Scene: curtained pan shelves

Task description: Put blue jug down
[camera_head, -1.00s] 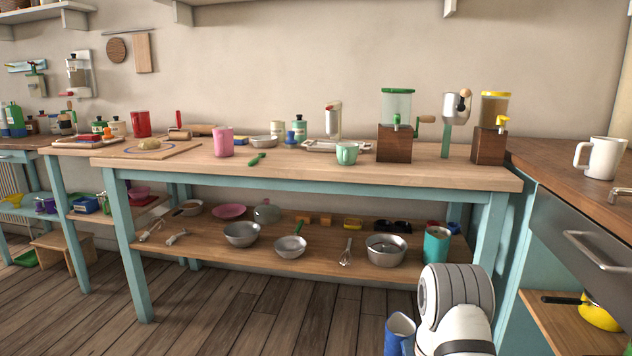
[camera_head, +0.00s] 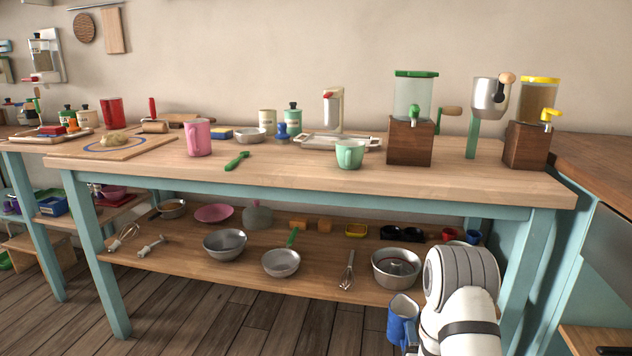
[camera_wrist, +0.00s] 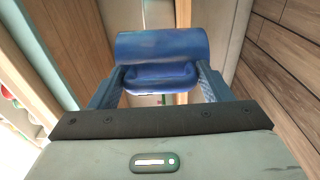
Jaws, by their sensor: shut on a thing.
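The blue jug (camera_head: 402,318) is at the lower right of the head view, in front of the table's lower shelf and beside my white arm. Its pale open top faces up. In the wrist view the blue jug (camera_wrist: 162,50) lies across the space between the two fingers of my gripper (camera_wrist: 160,82), which is shut on it at the handle.
The tabletop holds a pink mug (camera_head: 198,138), a mint mug (camera_head: 349,154), a green-lidded dispenser (camera_head: 413,110) and a yellow-lidded one (camera_head: 536,115). Clear wood lies along the front middle and right. Bowls and a whisk (camera_head: 347,270) fill the shelf. A counter (camera_head: 600,165) stands at the right.

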